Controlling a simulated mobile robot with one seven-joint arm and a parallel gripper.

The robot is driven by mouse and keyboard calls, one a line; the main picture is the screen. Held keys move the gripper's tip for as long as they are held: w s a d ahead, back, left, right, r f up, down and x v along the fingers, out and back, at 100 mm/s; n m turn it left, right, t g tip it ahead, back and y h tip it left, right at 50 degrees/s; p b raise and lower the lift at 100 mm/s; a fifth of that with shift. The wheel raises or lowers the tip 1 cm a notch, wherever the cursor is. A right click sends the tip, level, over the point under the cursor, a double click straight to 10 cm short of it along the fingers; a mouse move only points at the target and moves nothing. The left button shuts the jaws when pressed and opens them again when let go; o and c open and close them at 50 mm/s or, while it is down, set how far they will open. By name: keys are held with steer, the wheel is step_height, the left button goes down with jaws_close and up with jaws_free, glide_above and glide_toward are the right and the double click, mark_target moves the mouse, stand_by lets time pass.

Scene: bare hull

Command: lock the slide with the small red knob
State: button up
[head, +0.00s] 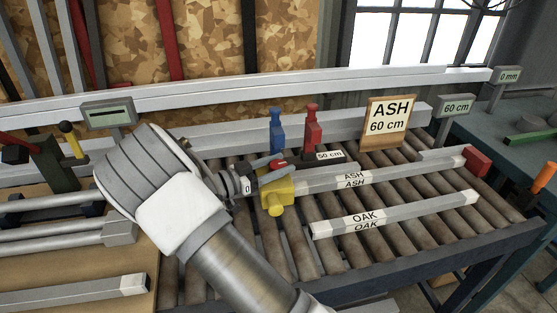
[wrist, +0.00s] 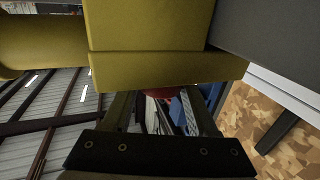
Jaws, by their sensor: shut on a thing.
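The small red knob (head: 278,163) shows on top of the yellow slide (head: 278,196), beside the white fence rail. My gripper (head: 272,171) is at the knob, coming from the left, and is shut on it. In the wrist view, the yellow slide (wrist: 150,45) fills the top and a bit of the red knob (wrist: 165,93) shows between the two fingers (wrist: 160,108). The fingers and slide hide most of the knob. I cannot tell how far it is turned.
An ASH bar (head: 380,174) and an OAK bar (head: 395,214) lie on the roller table (head: 335,255). A blue (head: 277,130) and a red upright piece (head: 313,128) stand behind the slide near a 50 cm label (head: 329,155). An ASH 60 cm sign (head: 388,122) stands right.

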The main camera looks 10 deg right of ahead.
steer(key=shift+m+g, duration=0.6)
steer(key=shift+g, duration=0.3)
steer(key=shift+g+h, duration=0.3)
steer(key=o, duration=1.4)
steer(key=shift+a, duration=0.1)
steer(key=a, duration=0.4)
steer(key=s+a, duration=0.1)
steer(key=a, duration=0.2)
steer(key=s+a, duration=0.1)
steer(key=a, duration=0.3)
steer(key=shift+a+p, duration=0.3)
steer(key=shift+p, duration=0.05)
